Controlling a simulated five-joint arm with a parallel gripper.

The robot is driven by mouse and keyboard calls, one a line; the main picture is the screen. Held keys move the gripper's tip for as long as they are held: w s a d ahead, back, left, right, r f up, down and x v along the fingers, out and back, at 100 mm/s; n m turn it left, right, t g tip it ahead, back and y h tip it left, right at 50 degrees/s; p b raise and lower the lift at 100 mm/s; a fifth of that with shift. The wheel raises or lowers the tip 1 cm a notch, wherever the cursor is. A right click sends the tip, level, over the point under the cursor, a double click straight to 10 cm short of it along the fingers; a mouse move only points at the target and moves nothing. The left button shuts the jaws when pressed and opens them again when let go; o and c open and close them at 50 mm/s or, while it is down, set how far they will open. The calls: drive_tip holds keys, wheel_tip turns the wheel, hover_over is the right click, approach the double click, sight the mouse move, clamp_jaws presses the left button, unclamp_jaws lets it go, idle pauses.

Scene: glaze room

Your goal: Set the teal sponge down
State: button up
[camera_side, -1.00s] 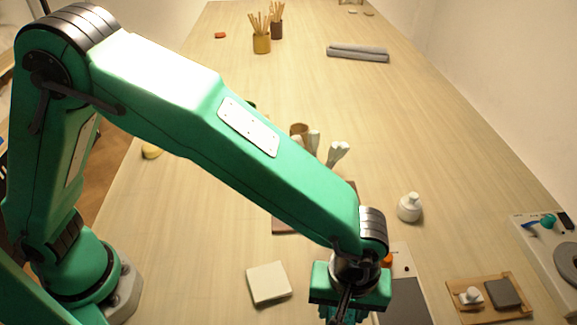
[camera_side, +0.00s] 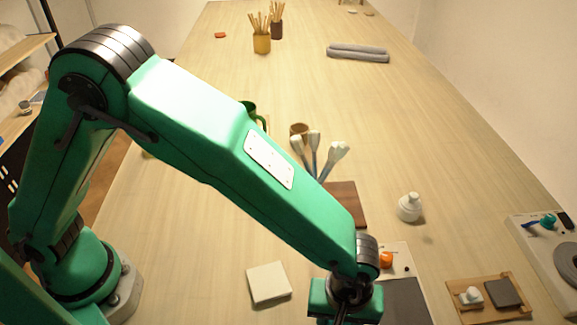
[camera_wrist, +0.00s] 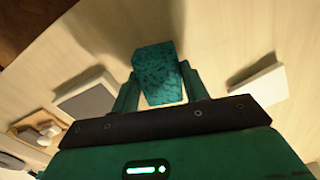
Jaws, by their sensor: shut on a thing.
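The teal sponge (camera_wrist: 158,75) shows in the wrist view as a dark-speckled block between the two fingers of my gripper (camera_wrist: 159,82). My gripper is shut on it, and its far end sticks out past the fingertips. In the side view my gripper (camera_side: 345,302) is at the bottom edge, between a pale square tile and a grey-topped board. The sponge is hidden or out of frame there. I cannot tell its exact height over the table.
The pale tile (camera_side: 269,283) lies left of my gripper, the grey-topped board (camera_side: 404,300) right. A white bottle (camera_side: 409,207), wooden tray (camera_side: 470,312) and orange item (camera_side: 386,260) are further right. Brushes (camera_side: 334,155) stand behind my arm. Bare table lies around the tile.

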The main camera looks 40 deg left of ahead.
drive_tip(key=shift+f, duration=0.2)
drive_tip(key=o, duration=1)
drive_tip(key=shift+c, duration=0.2)
drive_tip(key=shift+w+r, duration=0.1)
drive_tip(key=shift+r, duration=3.8)
